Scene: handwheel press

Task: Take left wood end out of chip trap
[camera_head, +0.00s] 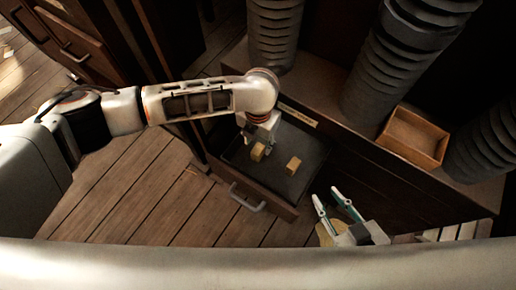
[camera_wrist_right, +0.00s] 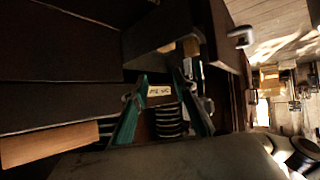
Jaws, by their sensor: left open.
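The chip trap is an open dark drawer (camera_head: 306,139) with a metal handle, low in the dark cabinet. Two small wood ends lie in it: the left wood end (camera_head: 258,151) and the right wood end (camera_head: 293,165), with a gap between them. My left gripper (camera_head: 257,143) points down into the drawer at the left wood end. It is open, and its fingertips are partly hidden, so I cannot tell whether they touch the block. My right gripper (camera_head: 330,197) is open and empty, apart from the drawer at its right; its fingers also show in the right wrist view (camera_wrist_right: 165,88).
An open wooden box (camera_head: 413,138) stands on the ledge at right. Ribbed dark columns (camera_head: 275,35) rise behind the drawer. A pale label (camera_head: 298,115) is on the cabinet above the drawer. Bare plank floor (camera_head: 140,200) lies at the left.

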